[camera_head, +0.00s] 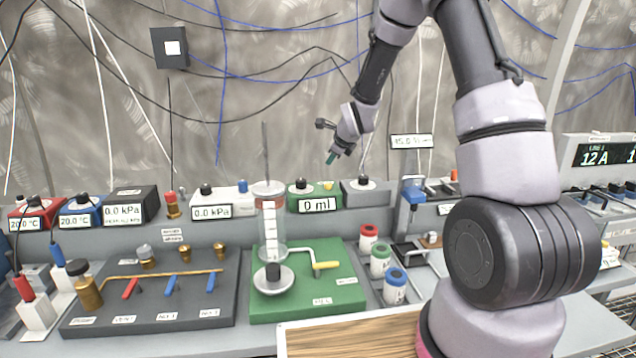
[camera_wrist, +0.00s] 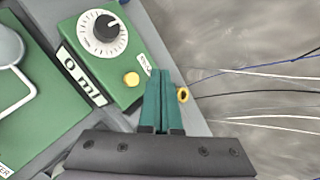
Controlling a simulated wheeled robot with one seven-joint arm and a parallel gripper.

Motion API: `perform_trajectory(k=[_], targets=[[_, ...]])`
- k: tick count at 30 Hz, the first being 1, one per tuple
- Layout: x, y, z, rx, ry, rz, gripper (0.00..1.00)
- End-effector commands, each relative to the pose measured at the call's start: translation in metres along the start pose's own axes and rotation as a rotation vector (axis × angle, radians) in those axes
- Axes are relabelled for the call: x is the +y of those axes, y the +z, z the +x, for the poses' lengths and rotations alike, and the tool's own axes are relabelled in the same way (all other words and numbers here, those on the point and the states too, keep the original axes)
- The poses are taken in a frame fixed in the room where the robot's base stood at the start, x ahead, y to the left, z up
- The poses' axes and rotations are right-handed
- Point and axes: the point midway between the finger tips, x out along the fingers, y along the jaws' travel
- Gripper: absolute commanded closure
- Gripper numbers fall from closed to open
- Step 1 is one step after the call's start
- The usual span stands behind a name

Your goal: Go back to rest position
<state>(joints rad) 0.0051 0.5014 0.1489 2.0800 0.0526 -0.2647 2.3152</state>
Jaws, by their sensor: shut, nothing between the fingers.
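My gripper (camera_head: 333,156) hangs in the air above the back of the bench, near the middle of the head view. In the wrist view its green fingers (camera_wrist: 163,102) are together with nothing between them. The green box reading "0 ml" (camera_head: 314,204) stands below it and a little to its left. In the wrist view this box (camera_wrist: 103,50) shows its black dial and yellow button left of the fingers. My fingers appear apart from it. My arm reaches up and across from the right.
A green board (camera_head: 338,285) bears a clear cylinder (camera_head: 270,222). A dark board (camera_head: 205,313) with several valves is at left. Red, green and white, and blue-capped bottles (camera_head: 395,286) stand right of the green board. A wooden board (camera_head: 350,337) lies in front. Cables hang on the back wall.

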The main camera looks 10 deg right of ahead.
Motion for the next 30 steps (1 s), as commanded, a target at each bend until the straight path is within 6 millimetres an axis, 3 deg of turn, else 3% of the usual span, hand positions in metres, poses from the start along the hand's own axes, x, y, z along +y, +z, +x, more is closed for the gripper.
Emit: perform_trajectory(k=[5, 9, 14, 20, 24, 30], targets=[[-0.018, 0.007, -0.053, 0.025, -0.007, -0.179, 1.0], [-0.029, 0.009, -0.126, 0.062, 0.007, -0.434, 1.0], [-0.025, 0.003, -0.209, 0.089, 0.044, -0.728, 1.0], [-0.001, -0.011, -0.306, 0.081, 0.1, -1.083, 1.0], [0.028, -0.026, -0.365, 0.046, 0.136, -1.328, 1.0], [0.071, -0.044, -0.423, -0.028, 0.165, -1.612, 1.0]])
